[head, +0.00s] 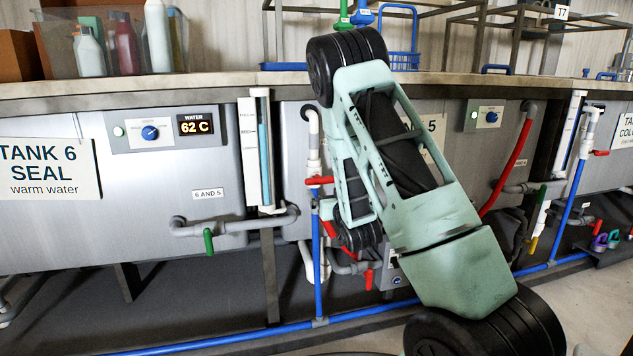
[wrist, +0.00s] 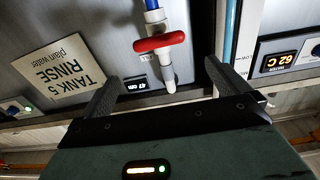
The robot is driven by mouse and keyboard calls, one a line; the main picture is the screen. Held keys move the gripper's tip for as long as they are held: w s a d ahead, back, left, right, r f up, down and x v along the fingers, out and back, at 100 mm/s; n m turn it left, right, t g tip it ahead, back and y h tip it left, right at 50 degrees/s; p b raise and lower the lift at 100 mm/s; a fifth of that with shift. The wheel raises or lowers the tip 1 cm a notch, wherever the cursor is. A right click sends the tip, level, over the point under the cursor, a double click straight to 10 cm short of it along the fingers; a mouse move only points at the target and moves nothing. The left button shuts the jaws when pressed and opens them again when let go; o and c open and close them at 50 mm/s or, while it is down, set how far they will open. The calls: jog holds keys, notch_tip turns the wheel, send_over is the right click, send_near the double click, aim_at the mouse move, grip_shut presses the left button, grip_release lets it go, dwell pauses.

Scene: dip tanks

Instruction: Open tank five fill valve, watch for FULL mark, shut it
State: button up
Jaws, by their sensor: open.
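Tank five carries a sign reading TANK 5 RINSE plain water (wrist: 62,72) in the wrist view. In the head view my arm covers much of its front (head: 285,150). A red valve handle (head: 320,180) sits crosswise on a vertical white and blue pipe at its left end. The wrist view shows this red handle (wrist: 160,43) ahead of my gripper (wrist: 163,78). The fingers are spread and empty, apart from the handle. A slim upright gauge (head: 571,130) stands at the tank's right end; its level and marks are too small to read.
Tank 6 (head: 80,235) is at the left, with a 62 C display (head: 195,125) and its own gauge tube (head: 265,150). A green valve handle (head: 208,240) hangs below. A red hose (head: 507,170) and blue floor pipe (head: 235,338) run nearby.

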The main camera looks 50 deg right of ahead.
aim_at(321, 179)
jog(key=b+x, duration=0.1)
jog(key=x, duration=1.1)
jog(key=shift+w+d, duration=0.1)
jog(key=shift+w, duration=0.05)
jog(key=c, duration=0.7)
